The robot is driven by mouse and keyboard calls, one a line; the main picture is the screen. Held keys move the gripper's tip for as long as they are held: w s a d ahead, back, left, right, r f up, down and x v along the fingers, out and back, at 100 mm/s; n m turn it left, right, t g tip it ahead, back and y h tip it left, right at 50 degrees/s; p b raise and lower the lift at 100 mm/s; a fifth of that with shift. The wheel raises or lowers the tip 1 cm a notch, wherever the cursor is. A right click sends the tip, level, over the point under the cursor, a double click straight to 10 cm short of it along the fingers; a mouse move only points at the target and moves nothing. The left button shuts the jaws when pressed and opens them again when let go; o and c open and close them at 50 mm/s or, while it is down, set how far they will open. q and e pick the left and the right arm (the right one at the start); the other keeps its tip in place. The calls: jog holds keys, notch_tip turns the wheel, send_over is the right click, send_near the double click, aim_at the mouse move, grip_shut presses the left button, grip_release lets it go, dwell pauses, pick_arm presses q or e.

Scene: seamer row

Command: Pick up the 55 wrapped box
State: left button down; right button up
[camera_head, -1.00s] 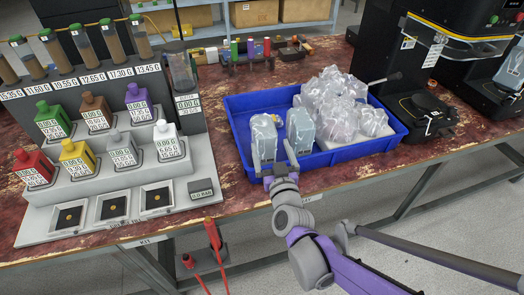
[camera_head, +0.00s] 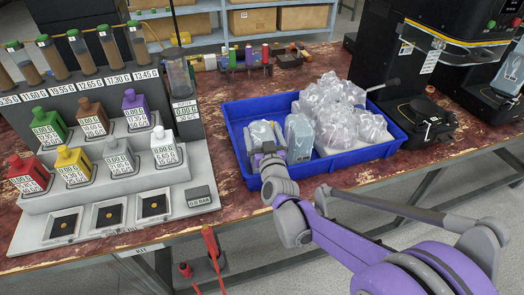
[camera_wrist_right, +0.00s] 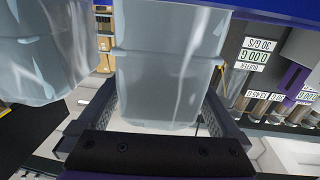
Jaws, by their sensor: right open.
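Two wrapped boxes, grey-blue in clear film, stand side by side at the left of the blue tray (camera_head: 240,110). My right gripper (camera_head: 267,147) is at the left wrapped box (camera_head: 262,131), its fingers open on either side and hiding the box's lower part. The right wrapped box (camera_head: 300,138) stands just beside it. In the right wrist view, one wrapped box (camera_wrist_right: 165,70) sits between the open fingers, and the other (camera_wrist_right: 42,50) is at the left. I cannot read a 55 on either. My left gripper is not in view.
Crumpled clear wrapped items (camera_head: 335,105) are heaped in the tray's right part, close to the right box. A stepped stand with coloured bottles (camera_head: 75,165) is at the left. Black machines (camera_head: 425,115) stand at the right. Bare tabletop (camera_head: 222,165) lies left of the tray.

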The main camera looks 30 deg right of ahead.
grip_shut()
dwell(0.3)
jog(key=shift+r, duration=0.1)
